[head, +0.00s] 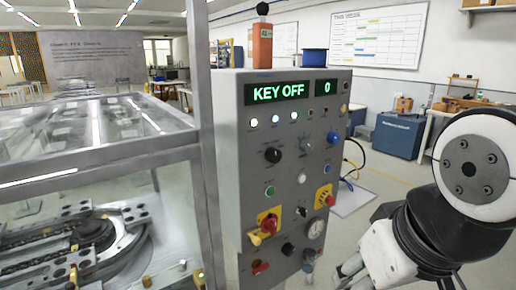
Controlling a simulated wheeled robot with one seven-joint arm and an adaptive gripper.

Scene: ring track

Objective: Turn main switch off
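The grey control cabinet (237,150) stands upright in the middle of the head view. On its front low left is a red rotary handle on a yellow plate (268,224), which looks like the main switch; its handle is tilted, and I cannot read its label. A second red and yellow control (325,196) sits higher to the right. The lit display (279,92) reads "KEY OFF", with "0" beside it. My gripper (350,270) is at the lower right, right of the cabinet and apart from the rotary handle. It is partly cut off and its opening is unclear.
A glass-walled enclosure (85,150) with a ring track inside stands close left of the cabinet. A blue box (397,135) stands behind right.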

